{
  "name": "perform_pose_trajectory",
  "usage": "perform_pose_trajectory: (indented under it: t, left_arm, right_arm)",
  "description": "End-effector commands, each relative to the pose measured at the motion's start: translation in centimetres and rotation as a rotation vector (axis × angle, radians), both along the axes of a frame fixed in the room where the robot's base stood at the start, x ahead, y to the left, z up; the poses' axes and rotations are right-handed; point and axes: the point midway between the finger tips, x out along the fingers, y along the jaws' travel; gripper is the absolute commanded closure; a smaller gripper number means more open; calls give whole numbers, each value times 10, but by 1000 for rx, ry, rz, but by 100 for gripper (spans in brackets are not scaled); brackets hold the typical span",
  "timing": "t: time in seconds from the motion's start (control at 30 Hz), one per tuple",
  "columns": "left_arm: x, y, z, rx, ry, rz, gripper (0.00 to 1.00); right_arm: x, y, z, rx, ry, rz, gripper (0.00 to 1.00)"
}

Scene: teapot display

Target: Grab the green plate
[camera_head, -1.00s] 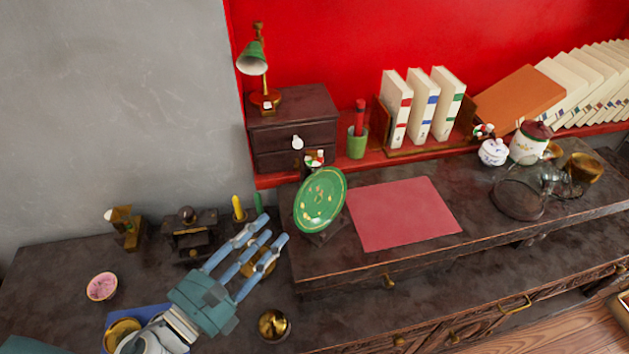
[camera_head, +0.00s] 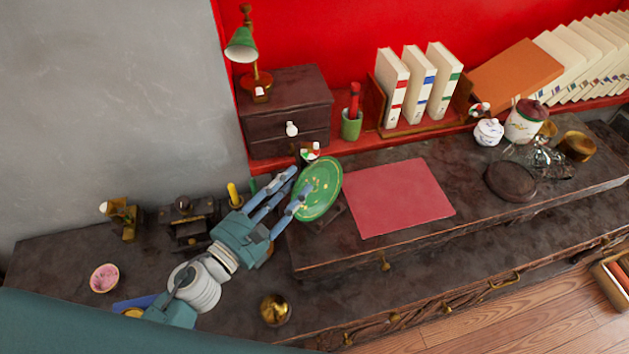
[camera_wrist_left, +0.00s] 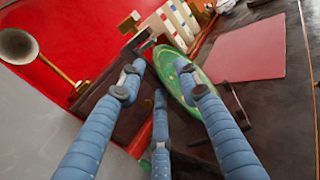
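The green plate (camera_head: 322,190) with yellow markings stands tilted on a dark stand (camera_head: 328,219) at the left end of the raised shelf. My left gripper (camera_head: 291,189) has its blue fingers spread at the plate's left edge. In the left wrist view the plate (camera_wrist_left: 178,72) lies between the fingers of the open left gripper (camera_wrist_left: 163,82), with one finger in front of its right part. I cannot tell whether any finger touches it. My right gripper is not in view.
A dark drawer box (camera_head: 288,104) with a green lamp (camera_head: 243,47) stands behind the plate. A red mat (camera_head: 398,197) lies right of it. A brass ball (camera_head: 274,309) and pink bowl (camera_head: 104,278) sit on the lower surface. Glassware (camera_head: 541,158) stands further right.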

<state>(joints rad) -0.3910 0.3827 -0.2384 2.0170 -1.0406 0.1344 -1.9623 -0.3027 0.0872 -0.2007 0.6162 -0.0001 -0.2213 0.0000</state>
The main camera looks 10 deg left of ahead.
Motion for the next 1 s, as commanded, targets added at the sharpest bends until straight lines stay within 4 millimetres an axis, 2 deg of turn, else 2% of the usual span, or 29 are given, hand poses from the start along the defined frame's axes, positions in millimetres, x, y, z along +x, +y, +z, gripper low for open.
perform_pose_trajectory:
  t: [0.03, 0.13, 0.4, 0.43, 0.6, 1.0]
  left_arm:
    - [8, -4, 5, -2, -1, 0, 66]
    - [17, -9, 3, 0, -1, 0, 66]
    - [20, -11, 0, 0, 0, 0, 66]
    - [20, -11, 0, 0, 0, 0, 68]
    - [20, -11, 0, 0, 0, 0, 100]
    - [20, -11, 2, -1, -2, 0, 100]
  right_arm:
    - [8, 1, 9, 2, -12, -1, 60]
    - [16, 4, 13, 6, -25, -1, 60]
    - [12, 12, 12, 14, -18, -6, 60]
    - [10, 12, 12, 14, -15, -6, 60]
    - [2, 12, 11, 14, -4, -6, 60]
    - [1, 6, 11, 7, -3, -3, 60]
